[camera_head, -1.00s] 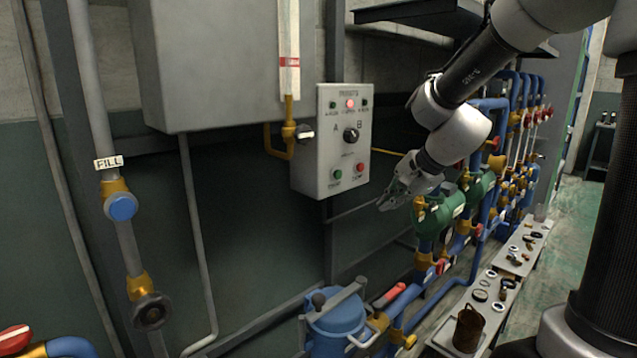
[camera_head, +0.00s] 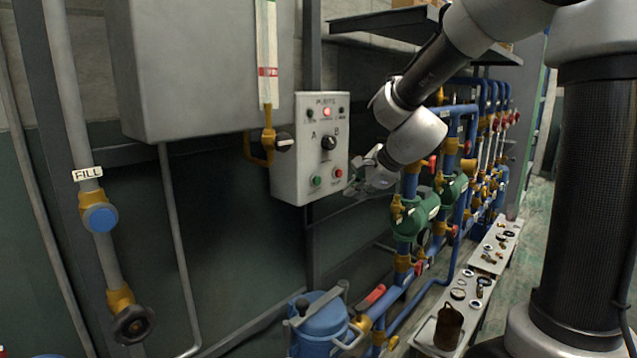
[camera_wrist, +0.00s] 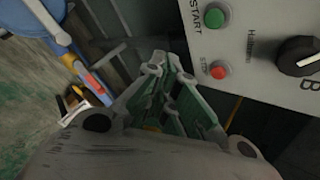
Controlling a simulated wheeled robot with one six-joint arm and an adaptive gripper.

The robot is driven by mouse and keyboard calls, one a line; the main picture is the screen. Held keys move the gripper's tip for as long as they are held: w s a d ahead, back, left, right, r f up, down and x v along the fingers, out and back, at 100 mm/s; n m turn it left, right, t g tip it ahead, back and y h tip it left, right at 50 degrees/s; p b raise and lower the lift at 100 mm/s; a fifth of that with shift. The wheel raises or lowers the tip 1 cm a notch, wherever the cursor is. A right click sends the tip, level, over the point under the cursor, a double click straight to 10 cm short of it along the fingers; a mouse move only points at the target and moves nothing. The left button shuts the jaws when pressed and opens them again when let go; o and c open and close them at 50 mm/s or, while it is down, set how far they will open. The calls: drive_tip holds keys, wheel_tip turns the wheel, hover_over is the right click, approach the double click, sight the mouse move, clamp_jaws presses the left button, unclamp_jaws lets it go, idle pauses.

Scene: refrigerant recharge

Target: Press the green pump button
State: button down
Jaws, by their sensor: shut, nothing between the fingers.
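The grey control box (camera_head: 288,170) hangs on the wall, with a black A/B knob (camera_head: 329,143) and a lit red lamp (camera_head: 327,112). Its green button (camera_head: 316,181) is at the lower left and a red button (camera_head: 338,173) is at the lower right. In the wrist view the green button (camera_wrist: 214,17) carries the label START, and the red button (camera_wrist: 218,71) sits nearer my gripper. My gripper (camera_head: 358,188) is shut and empty, to the right of the box's lower edge. Its fingers also show in the wrist view (camera_wrist: 166,70), apart from both buttons.
Blue pipes with green pump bodies (camera_head: 420,218) stand right of my gripper. A blue tank (camera_head: 318,325) stands below the box. A bench with small parts (camera_head: 480,262) runs along the right. A FILL pipe (camera_head: 65,130) with valves is at left.

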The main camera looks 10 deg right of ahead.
drive_tip(key=w+a, duration=0.4)
drive_tip(key=w, duration=0.2)
drive_tip(key=shift+a, duration=0.2)
drive_tip(key=shift+w, duration=0.1)
idle(1.3)
drive_tip(key=shift+w+a, duration=0.25)
drive_tip(key=shift+w+a, duration=0.3)
drive_tip(key=shift+w, duration=0.15)
idle(0.7)
idle(0.3)
drive_tip(key=shift+s+d, duration=0.55)
drive_tip(key=shift+s, duration=0.25)
drive_tip(key=s+d, duration=0.1)
drive_tip(key=s, duration=0.1)
drive_tip(key=s+d, duration=0.2)
